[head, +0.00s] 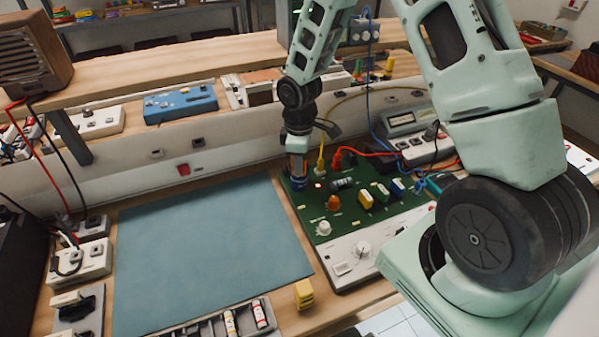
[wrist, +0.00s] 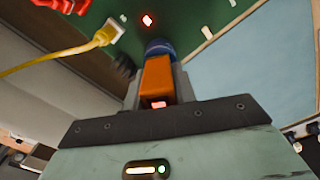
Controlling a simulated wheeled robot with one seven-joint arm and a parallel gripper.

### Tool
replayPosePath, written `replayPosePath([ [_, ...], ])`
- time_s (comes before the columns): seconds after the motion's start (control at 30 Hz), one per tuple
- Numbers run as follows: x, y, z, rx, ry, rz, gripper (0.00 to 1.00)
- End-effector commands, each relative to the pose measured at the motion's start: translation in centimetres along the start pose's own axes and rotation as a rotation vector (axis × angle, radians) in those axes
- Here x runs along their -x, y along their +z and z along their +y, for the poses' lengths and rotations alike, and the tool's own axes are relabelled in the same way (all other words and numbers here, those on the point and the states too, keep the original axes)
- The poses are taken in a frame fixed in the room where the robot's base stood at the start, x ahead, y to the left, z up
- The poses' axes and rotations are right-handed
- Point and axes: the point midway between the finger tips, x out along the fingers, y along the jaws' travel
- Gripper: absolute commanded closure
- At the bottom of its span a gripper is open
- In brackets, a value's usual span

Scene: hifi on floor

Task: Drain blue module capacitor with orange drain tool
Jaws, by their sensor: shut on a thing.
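My gripper (head: 298,160) is lowered over the back left corner of the green circuit board (head: 312,225). It is shut on the orange drain tool (wrist: 157,78), which points at the board. A small red light shows on the tool's near end. A round blue capacitor (wrist: 160,46) stands on the board right at the tool's far end. It shows below my gripper in the head view (head: 298,184). The tool hides part of it, and I cannot tell whether they touch. A red lamp (wrist: 147,20) glows on the board beside it.
A yellow plug (wrist: 105,33) with its cable and a red plug (head: 337,158) stand close to my gripper. Yellow blocks (head: 365,199) and a smaller blue part (head: 397,187) stand farther right on the board. The blue-grey mat (head: 210,255) to the left is bare.

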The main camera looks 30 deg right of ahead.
Motion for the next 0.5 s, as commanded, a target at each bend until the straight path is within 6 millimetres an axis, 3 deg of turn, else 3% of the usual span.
replayPosePath([
  [0.5,0.77,0.05,-0.06,0.0,-0.002,-0.001,0.95],
])
